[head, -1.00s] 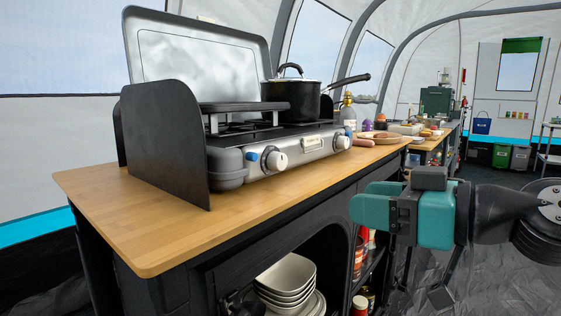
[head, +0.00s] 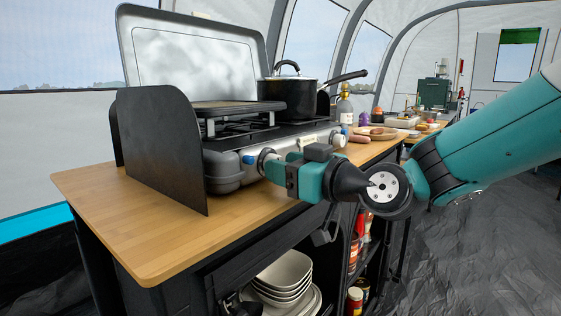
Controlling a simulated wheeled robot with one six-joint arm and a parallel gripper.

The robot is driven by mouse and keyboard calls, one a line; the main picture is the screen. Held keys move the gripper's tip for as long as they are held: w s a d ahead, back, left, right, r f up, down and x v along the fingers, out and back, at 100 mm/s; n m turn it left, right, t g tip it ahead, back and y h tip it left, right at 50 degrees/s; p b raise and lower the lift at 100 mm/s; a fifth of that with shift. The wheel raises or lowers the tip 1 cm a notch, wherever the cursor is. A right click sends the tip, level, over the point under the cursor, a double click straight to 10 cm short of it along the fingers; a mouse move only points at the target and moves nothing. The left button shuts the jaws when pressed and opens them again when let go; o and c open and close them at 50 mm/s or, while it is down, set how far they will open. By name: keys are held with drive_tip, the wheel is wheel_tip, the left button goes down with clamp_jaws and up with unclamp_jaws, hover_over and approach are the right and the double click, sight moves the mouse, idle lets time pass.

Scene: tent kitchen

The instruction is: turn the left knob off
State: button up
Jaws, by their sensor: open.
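The camping stove (head: 228,171) stands on the wooden counter. Its left knob (head: 265,157), with a blue mark beside it, is on the stove's front at the left, and my gripper partly hides it. My teal and black gripper (head: 272,168) reaches in from the right, with its fingertips right at this knob. It is open. I cannot tell whether the fingers touch the knob or sit around it. The right knob (head: 338,140) shows farther along the front panel.
A black pot (head: 287,98) with a lid sits on the stove's right side, its handle pointing right. A dark side shield (head: 160,150) stands left of the knobs. The counter's front left (head: 130,215) is clear.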

drive_tip(key=shift+w+a, duration=0.45)
drive_tip(key=shift+a, duration=0.1)
drive_tip(key=c, duration=0.7)
drive_tip(key=shift+o, duration=0.2)
drive_tip(key=shift+m+p, duration=0.55)
drive_tip(key=shift+m, duration=1.05)
drive_tip(key=o, duration=0.7)
drive_tip(key=shift+c, duration=0.2)
drive_tip(key=shift+d, duration=0.1)
